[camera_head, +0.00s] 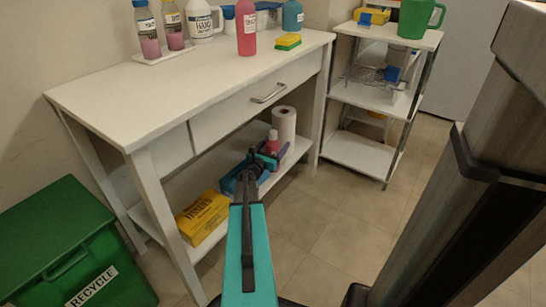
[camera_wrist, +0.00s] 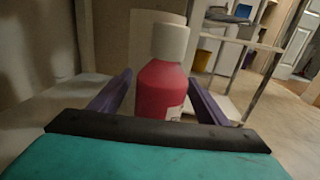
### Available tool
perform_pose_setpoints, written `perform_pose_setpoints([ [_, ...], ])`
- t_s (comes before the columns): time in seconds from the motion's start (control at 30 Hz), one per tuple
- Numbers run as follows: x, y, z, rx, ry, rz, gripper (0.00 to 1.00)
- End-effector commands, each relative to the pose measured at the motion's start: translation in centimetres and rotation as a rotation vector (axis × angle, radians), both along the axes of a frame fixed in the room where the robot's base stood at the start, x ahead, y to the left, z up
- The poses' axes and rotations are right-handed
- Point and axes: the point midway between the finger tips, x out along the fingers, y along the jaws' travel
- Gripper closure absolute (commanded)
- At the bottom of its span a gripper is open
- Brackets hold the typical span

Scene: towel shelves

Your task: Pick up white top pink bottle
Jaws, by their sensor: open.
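The pink bottle with a white top (camera_wrist: 163,88) stands upright in the wrist view, between the two fingers of my gripper (camera_wrist: 160,95). I cannot tell whether either finger touches it. My gripper is open. In the head view my gripper (camera_head: 262,162) is at the lower shelf under the white table, and the bottle (camera_head: 272,141) shows just beyond it, partly hidden by the gripper.
A paper roll (camera_head: 284,125) stands close behind the bottle on the lower shelf (camera_head: 226,165). A yellow box (camera_head: 203,217) lies on the shelf to the left. The white tabletop (camera_head: 190,68) is above. A green recycle bin (camera_head: 50,240) stands at left, a wire-leg rack (camera_head: 355,152) at right.

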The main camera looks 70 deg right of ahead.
Motion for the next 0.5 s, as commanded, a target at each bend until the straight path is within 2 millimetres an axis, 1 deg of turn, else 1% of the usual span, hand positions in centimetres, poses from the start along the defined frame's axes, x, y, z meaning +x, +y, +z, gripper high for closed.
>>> perform_pose_setpoints([
  [0.03,-0.03,-0.67,-0.19,0.000,0.000,-0.001,0.31],
  [0.2,-0.14,-1.50,-0.08,0.000,-0.001,0.001,0.31],
  [0.5,-0.22,-1.54,0.01,0.000,0.000,0.000,0.31],
])
